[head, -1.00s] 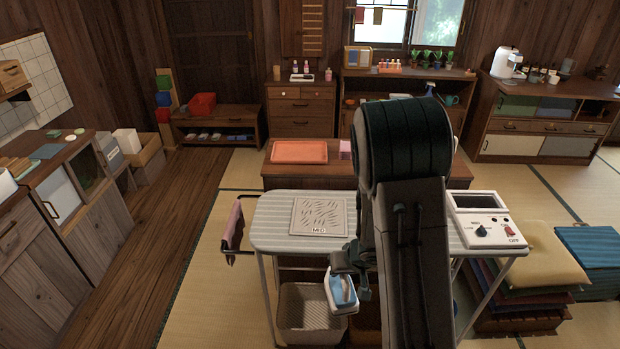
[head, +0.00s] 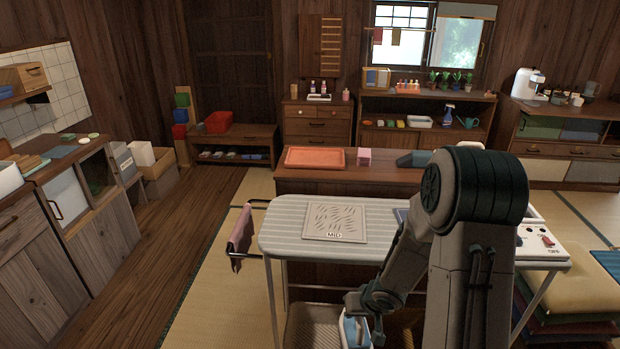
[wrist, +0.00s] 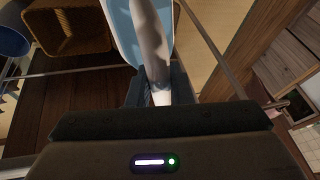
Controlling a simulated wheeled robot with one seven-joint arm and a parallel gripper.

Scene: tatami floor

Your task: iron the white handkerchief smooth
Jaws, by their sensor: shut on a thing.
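The handkerchief (head: 335,221) lies flat on the ironing board (head: 284,238), left of my arm in the head view. It is a pale square with many short wrinkle marks and a tag reading "MID". My gripper (head: 366,314) is low in front of the board, shut on the handle of a light blue and white iron (head: 353,333). The picture's bottom edge cuts off the iron. In the wrist view, the iron's light blue body (wrist: 124,22) and pale handle (wrist: 153,50) extend up from between my fingers. The handkerchief is out of that view.
A pink cloth (head: 241,236) hangs on the left rail. A wicker basket (wrist: 72,25) is below. Wooden floor (head: 170,240) is clear to the left.

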